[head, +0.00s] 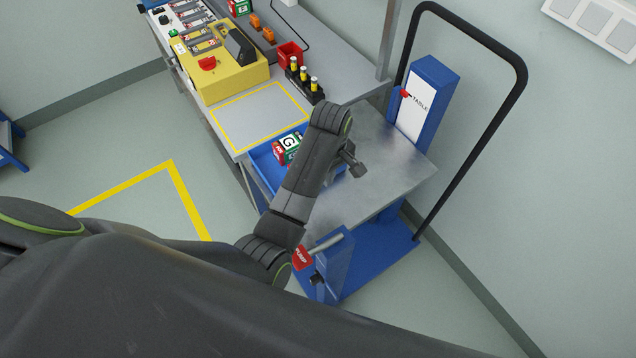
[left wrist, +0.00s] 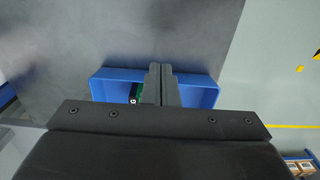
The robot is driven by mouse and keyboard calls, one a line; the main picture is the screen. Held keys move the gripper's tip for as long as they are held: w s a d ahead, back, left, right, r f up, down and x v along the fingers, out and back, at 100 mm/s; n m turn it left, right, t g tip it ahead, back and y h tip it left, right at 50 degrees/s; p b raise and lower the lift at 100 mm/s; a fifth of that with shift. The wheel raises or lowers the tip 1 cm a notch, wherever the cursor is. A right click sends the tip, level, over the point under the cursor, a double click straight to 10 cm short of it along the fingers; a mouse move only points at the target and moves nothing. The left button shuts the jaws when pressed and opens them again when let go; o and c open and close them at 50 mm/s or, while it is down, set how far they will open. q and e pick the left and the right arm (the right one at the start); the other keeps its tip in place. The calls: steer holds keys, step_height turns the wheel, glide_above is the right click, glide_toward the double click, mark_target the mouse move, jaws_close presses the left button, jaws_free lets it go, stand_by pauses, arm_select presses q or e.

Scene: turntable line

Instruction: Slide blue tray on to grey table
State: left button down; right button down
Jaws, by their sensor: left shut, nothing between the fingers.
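The blue tray (head: 262,166) lies at the near left side of the grey table (head: 395,165), partly hidden under my left arm. A red, green and white box (head: 287,148) marked G sits in it. In the left wrist view the tray (left wrist: 112,80) shows on both sides of my fingers, with the grey surface (left wrist: 150,35) beyond it. My left gripper (head: 357,169) is shut and empty, over the grey table by the tray. Its fingertips (left wrist: 159,68) overlap the tray's far rim; I cannot tell whether they touch it. My right gripper is not in view.
The grey table is on a blue lift cart with a black handle (head: 522,75) and a red PUMP label (head: 302,257). The workbench behind has an empty yellow-outlined area (head: 258,116), a yellow machine (head: 215,70) and a black bottle rack (head: 304,82). The table's right part is clear.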

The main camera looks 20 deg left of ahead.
arm_select(q)
step_height(320, 180, down, 9)
steer(key=shift+s+r+p, duration=0.1)
steer(key=shift+p, duration=0.3)
steer(key=shift+w+a+p, duration=0.5)
steer(key=shift+w+a, duration=0.45)
steer(key=shift+a, duration=0.3)
steer(key=shift+w+a+f, duration=0.25)
steer(key=shift+w+a, duration=0.05)
steer(key=shift+a, duration=0.1)
steer(key=shift+w, duration=0.1)
